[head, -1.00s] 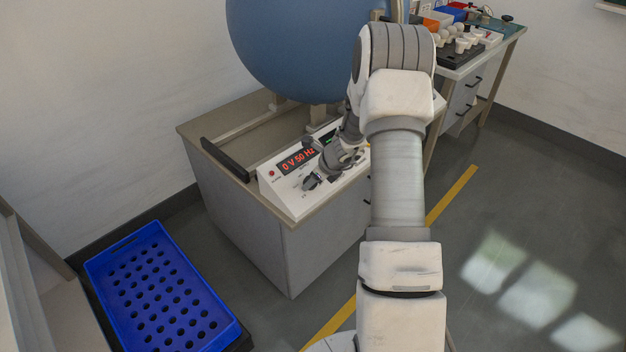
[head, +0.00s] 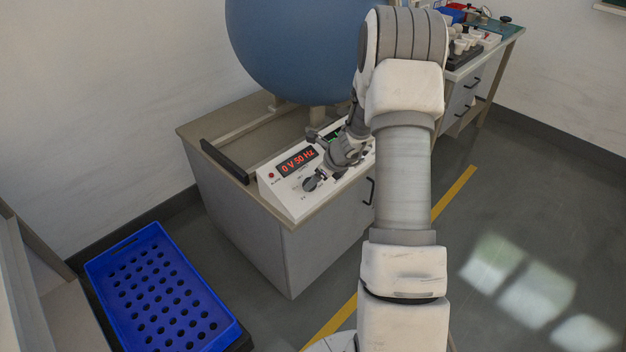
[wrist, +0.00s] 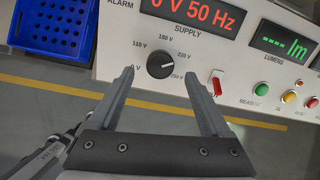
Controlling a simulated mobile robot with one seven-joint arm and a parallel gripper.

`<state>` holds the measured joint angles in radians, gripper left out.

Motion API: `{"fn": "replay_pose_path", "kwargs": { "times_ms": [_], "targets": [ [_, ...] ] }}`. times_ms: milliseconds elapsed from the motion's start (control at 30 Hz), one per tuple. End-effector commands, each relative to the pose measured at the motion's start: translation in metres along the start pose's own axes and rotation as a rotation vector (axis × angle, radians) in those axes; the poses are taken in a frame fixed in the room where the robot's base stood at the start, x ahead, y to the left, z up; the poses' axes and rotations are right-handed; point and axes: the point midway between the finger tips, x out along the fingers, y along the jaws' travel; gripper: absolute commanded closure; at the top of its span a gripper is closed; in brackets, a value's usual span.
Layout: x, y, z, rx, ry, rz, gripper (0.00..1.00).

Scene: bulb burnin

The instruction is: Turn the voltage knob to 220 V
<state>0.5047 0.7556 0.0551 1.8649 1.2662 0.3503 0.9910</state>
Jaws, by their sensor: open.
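The voltage knob (wrist: 161,64) is round and black on the white sloped panel (wrist: 130,45). The supply display (wrist: 195,14) reads 0 V 50 Hz in red. My gripper (wrist: 165,80) is open, its two fingers apart on either side below the knob, with nothing between them. I cannot tell whether a finger touches the panel. In the head view my gripper (head: 325,178) is beside the knob (head: 310,184).
A red switch (wrist: 217,83) sits close to the right finger. Coloured buttons (wrist: 288,97) and a green lumen display (wrist: 285,42) are farther right. A large blue sphere (head: 295,50) stands behind the panel. A blue tray (head: 160,290) is at lower left.

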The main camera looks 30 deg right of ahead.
Motion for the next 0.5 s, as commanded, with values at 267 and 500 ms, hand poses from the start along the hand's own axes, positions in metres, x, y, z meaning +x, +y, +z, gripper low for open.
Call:
{"fn": "replay_pose_path", "kwargs": {
  "times_ms": [267,500],
  "targets": [
    [-0.074,-0.001,0.002,-0.001,-0.001,-0.003,0.18],
    [-0.119,-0.001,0.002,0.0,0.0,-0.002,0.18]
  ]
}}
